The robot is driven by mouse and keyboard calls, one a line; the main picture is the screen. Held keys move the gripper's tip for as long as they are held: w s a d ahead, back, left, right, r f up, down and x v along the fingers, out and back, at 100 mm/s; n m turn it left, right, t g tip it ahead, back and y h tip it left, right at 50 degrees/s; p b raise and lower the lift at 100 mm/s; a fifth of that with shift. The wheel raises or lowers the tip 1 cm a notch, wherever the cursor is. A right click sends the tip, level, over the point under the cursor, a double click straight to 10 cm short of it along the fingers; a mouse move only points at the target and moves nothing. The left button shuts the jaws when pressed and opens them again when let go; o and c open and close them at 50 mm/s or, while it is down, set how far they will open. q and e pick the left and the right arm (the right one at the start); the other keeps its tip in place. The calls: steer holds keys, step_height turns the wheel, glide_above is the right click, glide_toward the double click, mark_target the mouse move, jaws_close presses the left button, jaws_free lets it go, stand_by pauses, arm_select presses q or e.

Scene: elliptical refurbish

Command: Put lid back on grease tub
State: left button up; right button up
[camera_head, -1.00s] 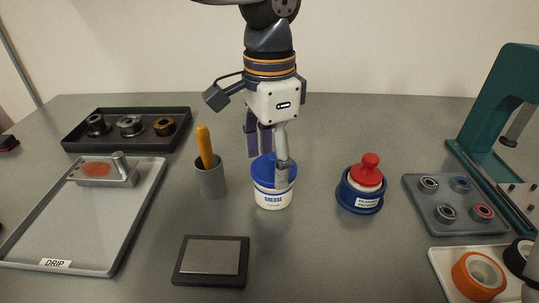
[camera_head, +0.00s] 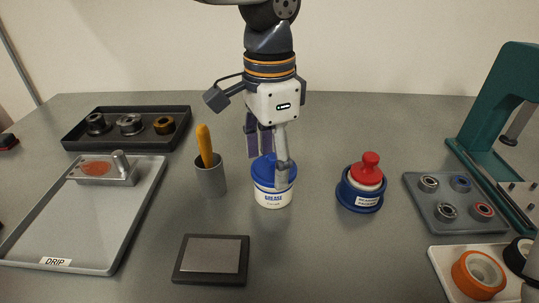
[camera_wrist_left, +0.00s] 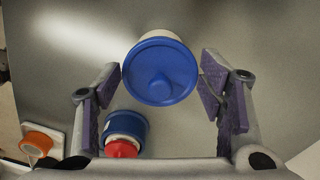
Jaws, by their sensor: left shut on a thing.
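The white grease tub (camera_head: 272,198), labelled GREASE, stands upright mid-table. The blue lid (camera_head: 262,170) sits over its top; I cannot tell whether it is fully seated. My left gripper (camera_head: 271,168) points down over the tub, shut on the lid, one finger in front and the other behind.
A grey cup (camera_head: 211,179) with an orange-handled tool stands left of the tub. A blue container with a red top (camera_head: 367,178) stands right. A dark flat pad (camera_head: 211,258) lies in front. A drip tray (camera_head: 120,215) is at left, a bearing tray (camera_head: 455,192) at right.

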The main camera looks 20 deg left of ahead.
arm_select(q)
steer(key=o, duration=0.9)
steer(key=shift+o, duration=0.4)
steer(key=shift+o, duration=1.3)
steer(key=shift+r, duration=3.5)
